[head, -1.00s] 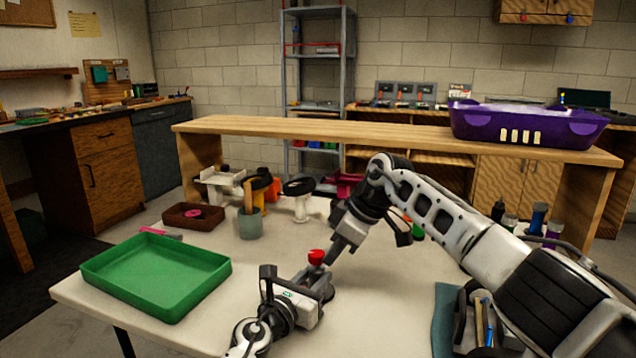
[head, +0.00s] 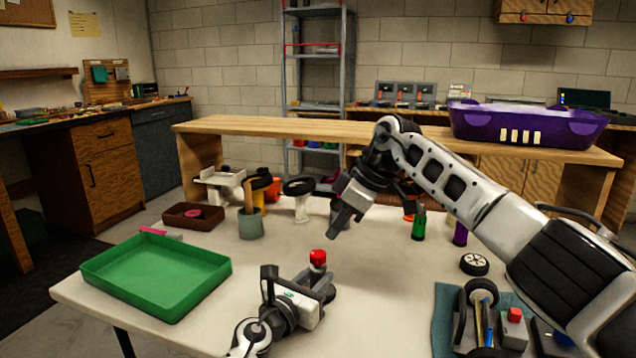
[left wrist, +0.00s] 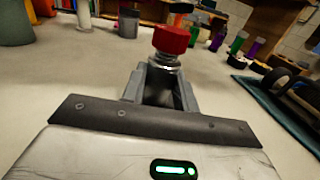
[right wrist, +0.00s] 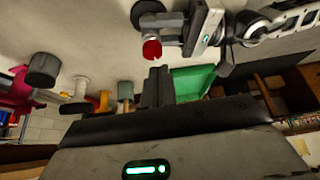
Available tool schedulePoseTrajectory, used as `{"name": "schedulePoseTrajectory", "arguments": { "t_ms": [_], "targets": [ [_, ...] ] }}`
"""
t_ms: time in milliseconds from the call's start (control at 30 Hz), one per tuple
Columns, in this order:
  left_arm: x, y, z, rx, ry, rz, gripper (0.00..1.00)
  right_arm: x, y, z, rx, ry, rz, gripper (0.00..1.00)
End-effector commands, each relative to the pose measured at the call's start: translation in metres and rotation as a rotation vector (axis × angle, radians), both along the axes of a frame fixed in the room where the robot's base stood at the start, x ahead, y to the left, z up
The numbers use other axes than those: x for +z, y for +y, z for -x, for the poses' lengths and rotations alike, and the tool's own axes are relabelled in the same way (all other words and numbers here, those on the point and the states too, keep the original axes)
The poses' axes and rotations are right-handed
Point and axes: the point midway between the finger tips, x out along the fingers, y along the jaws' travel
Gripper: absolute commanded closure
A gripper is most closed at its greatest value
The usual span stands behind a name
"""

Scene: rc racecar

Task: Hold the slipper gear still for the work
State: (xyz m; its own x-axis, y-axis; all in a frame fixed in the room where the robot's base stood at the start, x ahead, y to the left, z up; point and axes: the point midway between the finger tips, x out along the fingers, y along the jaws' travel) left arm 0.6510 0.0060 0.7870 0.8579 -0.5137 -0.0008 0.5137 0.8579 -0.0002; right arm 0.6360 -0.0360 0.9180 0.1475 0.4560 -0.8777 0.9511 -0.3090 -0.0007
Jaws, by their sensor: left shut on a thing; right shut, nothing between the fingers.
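My left gripper (head: 322,284) is shut on a small part low over the near middle of the white table. The part has a red top (head: 318,257). In the left wrist view a bright metal piece (left wrist: 163,61) shows under the red top (left wrist: 171,39), upright between the fingers; its lower end is hidden. I take this to be the slipper gear, but no teeth can be made out. My right gripper (head: 338,226) is shut and empty, above and behind the red top, apart from it. The right wrist view shows its closed fingers (right wrist: 160,86) beside the red top (right wrist: 152,50).
A green tray (head: 155,308) lies at left. A brown tray (head: 193,217) and a grey-green cup (head: 250,224) stand behind. A loose wheel (head: 474,264) lies at right, near a teal mat (head: 445,309) with a partly built car (head: 482,320). Bottles stand at the back right.

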Motion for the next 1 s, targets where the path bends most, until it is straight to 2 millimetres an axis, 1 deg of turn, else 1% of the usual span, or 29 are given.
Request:
{"name": "schedulePoseTrajectory", "arguments": {
  "t_ms": [167,367,433,567,800,1000],
  "targets": [
    [-0.001,0.001,0.0,0.001,0.001,-0.001,0.95,0.0,0.0,0.0,0.0,0.0,0.0,1.0],
    [-0.001,0.001,0.0,0.001,0.001,-0.001,0.95,0.009,0.001,0.002,0.001,0.0,-0.002,1.0],
    [-0.001,0.001,0.0,0.001,0.001,-0.001,0.95,0.007,0.0,0.002,0.0,0.0,0.001,1.0],
    [-0.001,0.001,0.0,0.001,0.001,-0.001,0.95,-0.004,0.0,0.002,0.0,0.003,0.001,1.0],
    [-0.001,0.001,0.0,0.001,0.001,-0.001,0.95,-0.035,0.0,0.003,0.0,0.003,0.001,1.0],
    [-0.001,0.001,0.0,0.001,0.001,-0.001,0.95,-0.053,0.0,0.002,0.001,0.001,0.002,1.0]
  ]
}}
